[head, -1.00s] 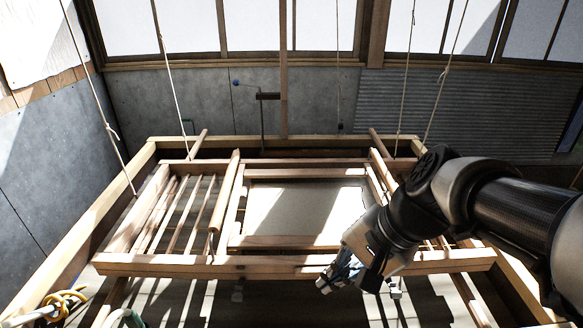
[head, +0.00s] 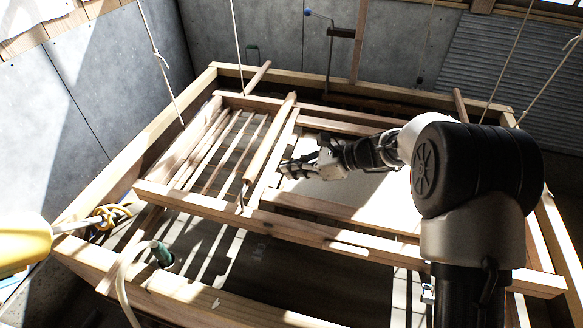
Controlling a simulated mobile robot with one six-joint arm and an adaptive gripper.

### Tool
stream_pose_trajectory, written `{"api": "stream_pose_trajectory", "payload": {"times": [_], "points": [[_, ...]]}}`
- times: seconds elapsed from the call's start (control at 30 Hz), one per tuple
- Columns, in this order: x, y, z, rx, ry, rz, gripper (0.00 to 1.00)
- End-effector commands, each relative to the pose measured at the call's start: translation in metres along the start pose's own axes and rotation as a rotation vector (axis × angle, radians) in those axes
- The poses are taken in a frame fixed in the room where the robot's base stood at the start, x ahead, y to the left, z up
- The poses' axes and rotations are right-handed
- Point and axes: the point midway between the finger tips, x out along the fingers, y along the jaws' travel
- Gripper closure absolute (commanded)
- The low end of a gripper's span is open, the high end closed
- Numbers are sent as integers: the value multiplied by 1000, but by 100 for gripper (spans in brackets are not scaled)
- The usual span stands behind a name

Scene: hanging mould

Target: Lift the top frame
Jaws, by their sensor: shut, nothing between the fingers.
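A wooden frame structure (head: 300,232) hangs by ropes inside a larger wooden vat. On its right part lies a rectangular wooden top frame (head: 330,209) around a pale flat sheet (head: 375,195). On its left part are several slats (head: 210,150) and a wooden bar (head: 270,137). My gripper (head: 284,169) is shut and empty, with its fingers pointing left over the left side of the top frame, near the bar. Whether the fingertips touch the wood I cannot tell. My arm hides the right side of the top frame.
The outer vat rim (head: 125,172) surrounds the hanging structure. Ropes (head: 158,55) run up from it on both sides. A yellow object (head: 22,243) and a pale hose (head: 125,275) are at lower left. Grey walls stand behind.

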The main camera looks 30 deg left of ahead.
Motion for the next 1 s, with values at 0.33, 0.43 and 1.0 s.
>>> {"api": "stream_pose_trajectory", "payload": {"times": [0.33, 0.43, 1.0], "points": [[63, 1, -2, -4, 2, 2, 100], [72, 1, -2, -2, 1, 2, 100], [76, 0, 2, -2, 2, 0, 100]]}}
